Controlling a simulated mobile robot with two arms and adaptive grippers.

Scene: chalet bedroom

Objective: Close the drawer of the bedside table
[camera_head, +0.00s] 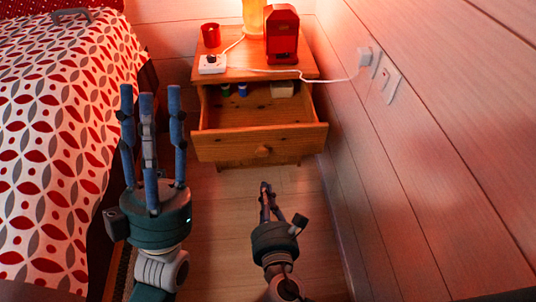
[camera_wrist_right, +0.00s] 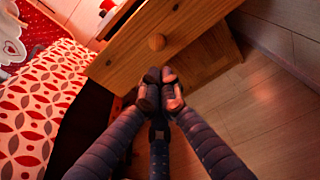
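The wooden bedside table (camera_head: 240,75) stands against the back wall, and its drawer (camera_head: 225,146) is pulled out with the inside showing. The drawer's round knob (camera_head: 263,151) is in the middle of its front and also shows in the right wrist view (camera_wrist_right: 156,42). My right gripper (camera_head: 265,185) is in front of and below the knob, with its fingertips together and empty. In the right wrist view its fingertips (camera_wrist_right: 160,75) appear just below the knob; contact with the drawer cannot be told. My left gripper (camera_head: 150,92) is left of the drawer, fingers upright, spread and empty.
A red cup (camera_head: 211,35), a white socket block (camera_head: 212,64), a red machine (camera_head: 281,35) and a lamp (camera_head: 254,18) are on the table. A white cord runs to the right wall. Small items lie inside the drawer space. The bed (camera_head: 55,130) is at left; floor in front is clear.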

